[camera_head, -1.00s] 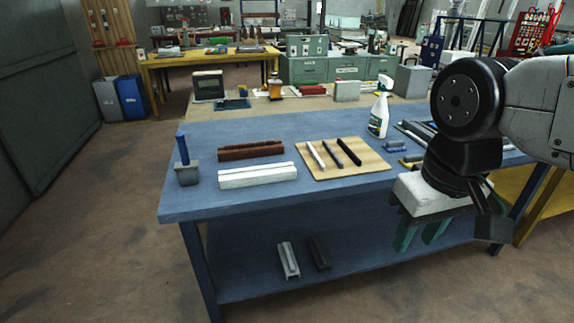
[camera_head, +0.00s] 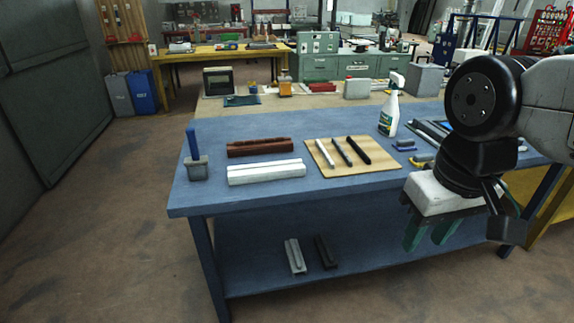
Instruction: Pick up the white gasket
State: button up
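A thin white strip, which looks like the white gasket (camera_head: 325,154), lies on a tan board (camera_head: 375,182) on the blue workbench (camera_head: 290,199). It is the leftmost of three strips, beside a dark grey strip (camera_head: 342,152) and a black strip (camera_head: 358,150). My gripper (camera_head: 430,236) has two green fingers that point down with a gap between them. It is open and looks empty, at the bench's front right, to the right of the board and apart from the strip.
A white profile block (camera_head: 266,173) and a brown one (camera_head: 260,148) lie left of the board. A grey holder with a blue handle (camera_head: 197,168) stands at the left corner. A spray bottle (camera_head: 389,110) stands behind the board. Two short profiles lie on the lower shelf (camera_head: 350,263).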

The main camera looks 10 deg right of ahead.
aim_at(329, 160)
jog(key=z, duration=0.5)
jog(key=i, duration=1.35)
jog(key=u, duration=0.5)
